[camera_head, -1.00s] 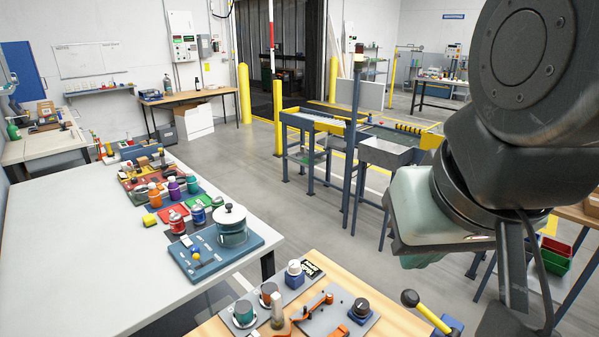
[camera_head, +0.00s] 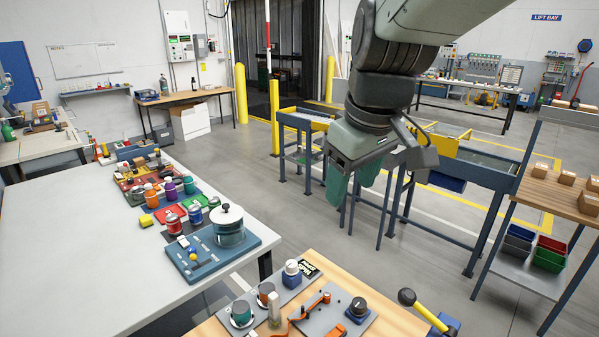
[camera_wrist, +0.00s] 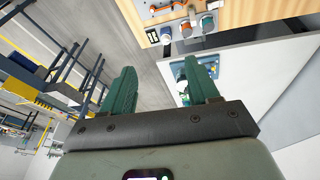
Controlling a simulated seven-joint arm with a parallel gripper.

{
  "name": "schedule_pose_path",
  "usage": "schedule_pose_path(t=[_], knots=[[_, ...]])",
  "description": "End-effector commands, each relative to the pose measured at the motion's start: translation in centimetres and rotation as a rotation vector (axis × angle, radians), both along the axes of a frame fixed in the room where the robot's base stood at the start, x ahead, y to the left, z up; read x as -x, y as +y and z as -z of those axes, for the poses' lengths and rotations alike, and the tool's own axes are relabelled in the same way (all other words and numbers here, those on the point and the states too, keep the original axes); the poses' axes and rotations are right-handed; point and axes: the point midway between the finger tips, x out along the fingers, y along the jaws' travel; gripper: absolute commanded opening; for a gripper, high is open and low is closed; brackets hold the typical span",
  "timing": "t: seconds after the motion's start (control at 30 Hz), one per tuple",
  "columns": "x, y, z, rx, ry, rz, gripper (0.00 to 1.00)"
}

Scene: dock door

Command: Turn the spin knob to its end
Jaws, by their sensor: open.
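A teal drum with a white lid and a black knob on top (camera_head: 226,212) stands on a blue board (camera_head: 262,243) at the near end of the white table. Several smaller knobs are on the wooden bench: a teal one (camera_head: 241,312), a white-topped one (camera_head: 292,268) and a black one on a blue base (camera_head: 358,308). I cannot tell for certain which is the spin knob. My gripper (camera_head: 349,190) is open and empty, in the air right of the drum and beyond the wooden bench. In the wrist view, my gripper (camera_wrist: 160,68) has its right finger partly over the blue board.
The white table (camera_head: 75,250) holds several jars and coloured trays along its right side. The wooden bench (camera_head: 395,322) also carries an orange lever (camera_head: 305,312) and a yellow handle with a black ball (camera_head: 425,312). A blue-framed conveyor (camera_head: 470,165) stands behind my arm.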

Motion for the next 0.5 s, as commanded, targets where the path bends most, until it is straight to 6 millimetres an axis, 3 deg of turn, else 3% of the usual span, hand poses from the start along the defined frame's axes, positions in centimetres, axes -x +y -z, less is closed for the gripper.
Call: schedule_pose_path(t=[0.1,0.27,0.5], knots=[[-4.9,1.0,2.8,0.006,0.049,-0.165,0.6],[-10.7,2.3,7.7,-0.008,0.087,-0.393,0.6],[-17.5,4.1,17.3,-0.077,0.101,-0.706,0.6]])
